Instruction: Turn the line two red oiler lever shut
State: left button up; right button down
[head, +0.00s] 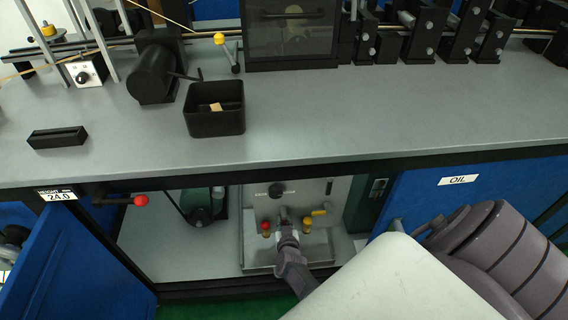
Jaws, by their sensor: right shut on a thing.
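A small red part (265,225), which appears to be the red oiler lever, shows on a yellow-based fitting inside the open cabinet under the bench. My right gripper (284,222) reaches into the cabinet just right of this red part. It is shut, seemingly on the lever's handle end, and its fingers hide most of that end. The lever's exact angle cannot be made out. A similar fitting with a yellow lever (320,213) stands just right of the gripper. My left gripper cannot be made out in the head view.
The grey bench top (330,115) overhangs the cabinet. A blue door (75,265) stands open at left; a blue panel labelled OIL (457,180) is at right. A red-knobbed rod (140,200) sticks out under the bench edge. A black bin (215,122) stands on the bench.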

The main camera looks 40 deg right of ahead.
jog(key=c, duration=1.1)
grip_release()
